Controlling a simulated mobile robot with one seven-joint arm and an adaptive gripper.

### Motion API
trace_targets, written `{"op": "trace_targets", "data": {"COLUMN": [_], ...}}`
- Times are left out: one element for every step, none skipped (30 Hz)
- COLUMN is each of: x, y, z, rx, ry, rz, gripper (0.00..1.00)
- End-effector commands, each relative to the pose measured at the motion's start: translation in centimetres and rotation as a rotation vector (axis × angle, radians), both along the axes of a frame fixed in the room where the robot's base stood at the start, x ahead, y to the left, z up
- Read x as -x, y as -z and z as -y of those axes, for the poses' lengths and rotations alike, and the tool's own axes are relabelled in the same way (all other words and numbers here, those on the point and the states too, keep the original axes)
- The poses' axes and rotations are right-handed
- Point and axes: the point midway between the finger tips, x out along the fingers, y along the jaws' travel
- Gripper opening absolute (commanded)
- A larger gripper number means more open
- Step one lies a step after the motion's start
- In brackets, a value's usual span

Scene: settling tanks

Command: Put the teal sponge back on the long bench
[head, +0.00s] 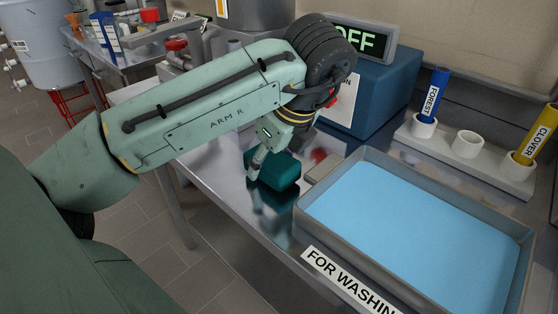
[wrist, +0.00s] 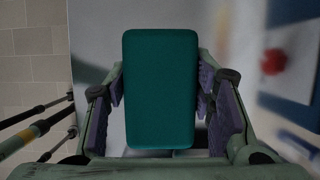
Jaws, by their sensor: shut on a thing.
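In the wrist view the sponge (wrist: 160,88) sits between the two finger pads of my gripper (wrist: 160,105). Its reflection shows in the metal below it. I cannot tell whether the sponge touches the bench top or is just above it.
A grey tray (head: 308,212) of blue liquid, labelled "FOR WASHIN…", stands on the right. Behind it a white rack (head: 446,152) holds tubes marked FOREST (head: 433,94) and CLOVER (head: 536,134). A blue box (head: 385,95) with an OFF display stands at the back. Another bench (head: 120,62) is at far left.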

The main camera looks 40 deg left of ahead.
Motion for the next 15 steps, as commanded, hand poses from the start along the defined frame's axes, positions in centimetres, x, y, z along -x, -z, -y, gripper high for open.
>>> {"op": "trace_targets", "data": {"x": [0.04,0.03,0.02,0.01,0.01,0.01,0.00,0.00,0.00,0.00,0.00,0.00,0.00,0.00,0.00], "y": [-0.06,-0.09,-0.11,-0.12,-0.12,-0.11,-0.08,0.00,0.15,0.26,0.35,0.48,0.57,0.66,0.78], "z": [-0.01,-0.01,-0.01,0.00,0.00,-0.01,0.00,0.00,0.00,-0.01,-0.01,-0.02,-0.01,0.00,0.00], "rx": [0.000,0.000,0.000,0.000,0.000,0.000,0.000,0.000,0.000,0.000,0.001,0.001,0.001,0.001,0.001], "ry": [0.000,0.000,0.000,0.000,0.000,0.000,0.000,0.000,0.000,0.000,0.000,-0.001,-0.001,-0.001,0.000], "rz": [0.000,0.000,0.000,0.000,0.000,0.000,0.000,0.000,0.000,0.000,0.000,0.000,0.000,0.000,0.000], "gripper": [0.23,0.23,0.23,0.23,0.23,0.23,0.23,0.23,0.23,0.23,0.23,0.23,0.23,0.23,0.23]}}
